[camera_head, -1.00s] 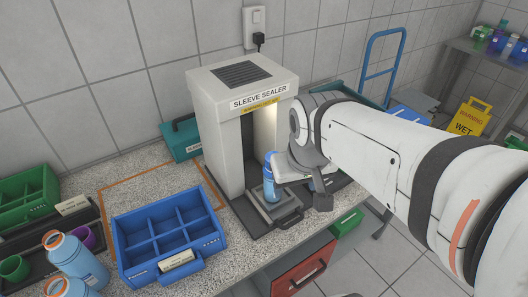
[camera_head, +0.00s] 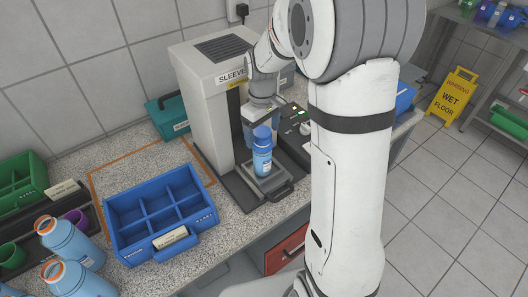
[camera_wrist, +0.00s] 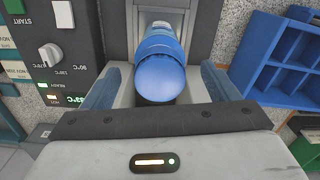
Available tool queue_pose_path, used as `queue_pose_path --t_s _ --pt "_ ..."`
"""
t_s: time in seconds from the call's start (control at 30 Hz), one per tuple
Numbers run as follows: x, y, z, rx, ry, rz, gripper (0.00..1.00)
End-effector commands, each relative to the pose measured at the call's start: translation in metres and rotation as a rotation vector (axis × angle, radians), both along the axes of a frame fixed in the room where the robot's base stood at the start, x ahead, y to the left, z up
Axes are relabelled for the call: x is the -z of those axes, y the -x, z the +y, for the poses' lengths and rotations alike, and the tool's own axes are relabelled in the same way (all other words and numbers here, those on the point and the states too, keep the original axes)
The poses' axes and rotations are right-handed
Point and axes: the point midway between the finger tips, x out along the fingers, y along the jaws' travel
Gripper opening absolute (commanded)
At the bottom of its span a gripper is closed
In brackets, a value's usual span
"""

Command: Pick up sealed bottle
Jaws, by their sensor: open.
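The sealed bottle (camera_head: 262,164) is blue and stands upright on the small tray (camera_head: 283,186) at the front of the white sleeve sealer (camera_head: 207,105). My gripper (camera_head: 262,124) is above the bottle, pointing down. In the wrist view the bottle's round blue cap (camera_wrist: 160,78) sits between the two blue fingers of my gripper (camera_wrist: 160,88). The fingers are open, with a visible gap on each side of the cap.
A blue divided crate (camera_head: 128,210) stands left of the sealer; its compartments look empty. A control panel with a dial (camera_wrist: 49,54) is close beside the bottle. Several orange-ringed bottles (camera_head: 70,243) and a green crate (camera_head: 22,172) are at the left.

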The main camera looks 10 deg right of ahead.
Motion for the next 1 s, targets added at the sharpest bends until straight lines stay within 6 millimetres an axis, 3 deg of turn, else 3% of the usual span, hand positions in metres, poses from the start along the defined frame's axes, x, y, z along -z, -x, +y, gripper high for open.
queue_pose_path --t_s 0.33,0.67,1.0 --pt "0.045 -0.003 -0.001 0.000 0.000 0.004 0.81" --pt "0.054 -0.003 0.000 0.000 0.000 0.000 0.81" --pt "0.053 -0.003 0.000 -0.001 0.000 0.000 0.53"
